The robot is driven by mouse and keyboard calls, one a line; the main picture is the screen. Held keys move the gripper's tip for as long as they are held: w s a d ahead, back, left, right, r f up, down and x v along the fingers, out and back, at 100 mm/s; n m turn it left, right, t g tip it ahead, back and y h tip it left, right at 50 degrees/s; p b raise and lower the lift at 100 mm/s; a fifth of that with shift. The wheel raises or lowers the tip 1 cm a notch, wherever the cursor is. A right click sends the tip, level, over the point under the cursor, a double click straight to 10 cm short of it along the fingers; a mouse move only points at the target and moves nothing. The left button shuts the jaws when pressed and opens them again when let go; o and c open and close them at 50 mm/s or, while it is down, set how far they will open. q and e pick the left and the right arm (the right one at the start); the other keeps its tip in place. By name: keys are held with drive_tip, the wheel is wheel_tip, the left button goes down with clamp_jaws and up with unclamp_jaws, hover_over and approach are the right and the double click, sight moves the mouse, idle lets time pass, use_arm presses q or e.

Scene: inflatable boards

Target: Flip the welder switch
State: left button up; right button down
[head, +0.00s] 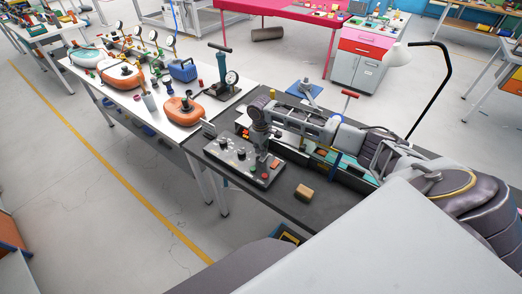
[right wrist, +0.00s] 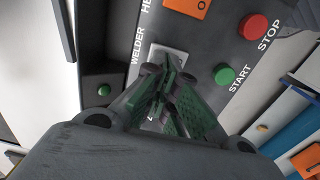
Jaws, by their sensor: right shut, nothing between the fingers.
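The dark control panel (head: 236,158) lies on the dark table in the head view. In the right wrist view the panel (right wrist: 118,32) carries the printed word WELDER beside a light switch plate (right wrist: 155,52). My right gripper (right wrist: 165,82) is shut and empty, its green-padded fingertips over this plate. The fingers hide most of the plate and the switch, so I cannot tell the switch position or whether they touch. In the head view my right gripper (head: 260,143) points down over the panel's right part. My left gripper is not in view.
Near the fingers are a green START button (right wrist: 224,76), a red STOP button (right wrist: 250,28) and an orange switch (right wrist: 188,6). A tan block (head: 304,192) lies right of the panel. A white table (head: 150,118) with orange devices and a blue case stands behind left.

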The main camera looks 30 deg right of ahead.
sight(259, 159)
drive_tip(key=shift+s+a+r+p, duration=0.1)
drive_tip(key=shift+a+r+p, duration=0.05)
drive_tip(key=shift+r+p, duration=0.9)
drive_tip(key=shift+a+r+p, duration=0.1)
drive_tip(key=shift+r+p, duration=0.75)
drive_tip(key=shift+p, duration=0.3)
wheel_tip(259, 159, up, 10)
drive_tip(key=a+b, duration=0.1)
drive_tip(key=b, duration=0.1)
drive_tip(key=shift+s+a+f, duration=0.15)
drive_tip(key=shift+s, duration=0.15)
